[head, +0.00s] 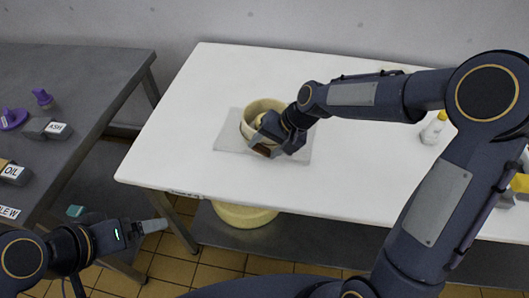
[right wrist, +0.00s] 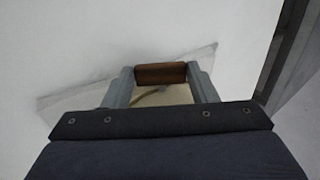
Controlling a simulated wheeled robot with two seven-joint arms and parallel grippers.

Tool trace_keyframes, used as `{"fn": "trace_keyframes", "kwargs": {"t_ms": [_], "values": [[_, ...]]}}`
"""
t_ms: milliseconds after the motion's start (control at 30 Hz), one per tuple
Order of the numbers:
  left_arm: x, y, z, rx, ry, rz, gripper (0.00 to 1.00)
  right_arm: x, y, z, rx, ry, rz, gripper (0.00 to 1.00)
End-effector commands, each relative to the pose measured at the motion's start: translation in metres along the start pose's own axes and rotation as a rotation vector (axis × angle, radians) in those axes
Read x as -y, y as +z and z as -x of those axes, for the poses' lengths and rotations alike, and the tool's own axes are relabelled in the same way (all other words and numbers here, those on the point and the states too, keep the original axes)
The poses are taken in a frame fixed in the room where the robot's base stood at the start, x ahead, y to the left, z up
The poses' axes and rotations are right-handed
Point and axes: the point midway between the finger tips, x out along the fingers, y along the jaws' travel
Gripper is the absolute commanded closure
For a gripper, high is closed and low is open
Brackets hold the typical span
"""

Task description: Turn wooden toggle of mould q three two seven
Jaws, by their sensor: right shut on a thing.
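A cream round mould (head: 250,113) stands on a grey mat (head: 230,144) on the white table, partly hidden behind my right gripper. My right gripper (head: 266,146) is at the near side of the mould, shut on a brown wooden toggle (head: 262,151). In the right wrist view the toggle (right wrist: 160,74) lies crosswise between the two grey fingers, with a cream surface below it. No mould number can be read. My left gripper (head: 154,226) is low at the left, away from the mould, with its fingers too small to judge.
The white table (head: 200,90) is clear around the mat. A white bottle with a yellow cap (head: 434,128) stands at the right. A cream tub (head: 244,215) is on the shelf below. A dark bench (head: 100,75) at the left holds labelled blocks, including ASH (head: 45,128), and purple items (head: 42,97).

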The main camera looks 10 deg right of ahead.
Motion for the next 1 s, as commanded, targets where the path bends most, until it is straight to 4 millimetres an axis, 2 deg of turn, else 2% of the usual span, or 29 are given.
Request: {"fn": "trace_keyframes", "kwargs": {"t_ms": [33,200,633,667,800,833,1000], "values": [[0.0031,0.0034,-0.0069,0.0,0.0,0.0,0.09,-0.0036,-0.0006,-0.0031,-0.001,-0.017,-0.003,0.7],[0.0055,0.006,-0.012,0.0,0.0,0.0,0.09,-0.0028,0.0,-0.0012,0.0,-0.054,-0.001,0.7],[0.0056,0.0061,-0.0123,0.0,0.0,0.0,0.09,-0.0017,0.0006,0.0,0.003,-0.064,-0.001,0.7],[0.0056,0.0061,-0.0123,0.0,0.0,0.0,0.09,-0.0017,0.0007,-0.0001,0.003,-0.064,-0.001,0.46],[0.0056,0.0061,-0.0123,0.0,0.0,0.0,0.09,-0.0018,0.0006,-0.0001,0.003,-0.064,-0.001,0.28],[0.0056,0.0061,-0.0123,0.0,0.0,0.0,0.09,-0.0017,0.0006,-0.0001,0.003,-0.064,-0.001,0.25],[0.0056,0.0062,-0.0123,0.0,0.0,0.0,0.09,-0.0017,0.0004,-0.0001,0.002,-0.064,0.0,0.25]]}}
